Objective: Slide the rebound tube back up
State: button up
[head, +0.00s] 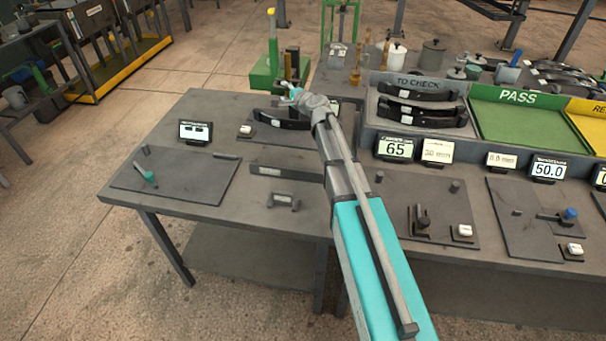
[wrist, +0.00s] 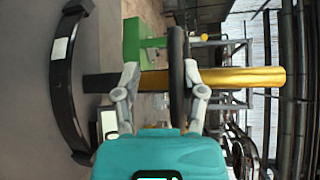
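The rebound tube is gold and upright on a dark post in the head view (head: 295,58). In the wrist view, which is turned sideways, the gold tube (wrist: 245,77) lies across the picture, with a dark length (wrist: 98,83) at its left end. A black ring or flange (wrist: 178,70), seen nearly edge-on, crosses in front of the tube. My gripper (wrist: 165,85) has its fingers apart, one on each side of this black piece. A gap shows at the left finger; I cannot tell whether the right finger touches. In the head view my gripper (head: 291,91) is small and near the tube's lower end.
A green stand (head: 273,50) with a yellow top rises beside the tube. A black curved spring (head: 283,121) with a white label lies on the table (head: 215,118) close to my gripper; it also shows in the wrist view (wrist: 62,90). The "TO CHECK" tray (head: 420,84) stands to the right.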

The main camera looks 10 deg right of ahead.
jog(key=s+f+v, duration=0.1)
jog(key=f+v, duration=0.2)
jog(key=v, duration=1.1)
jog(key=s+a+f+n+g, duration=0.1)
jog(key=s+f+n+g, duration=0.1)
jog(key=s+f+n, duration=0.1)
jog(key=s+a+f+n+g+h, duration=0.1)
jog(key=s+a+f+n+g, duration=0.1)
jog(key=s+f+n+g, duration=0.1)
jog(key=s+a+f+n+g+h, duration=0.1)
jog(key=s+f+n+g, duration=0.1)
jog(key=s+f+n, duration=0.1)
jog(key=shift+s+a+f+n+g, duration=0.2)
jog(key=shift+s+f+n+g, duration=0.15)
jog(key=shift+s+f, duration=0.45)
jog(key=shift+s+d+f+n+g+h, duration=0.3)
jog(key=shift+s+f+g, duration=0.15)
jog(key=shift+s+f, duration=0.15)
jog(key=shift+r, duration=0.1)
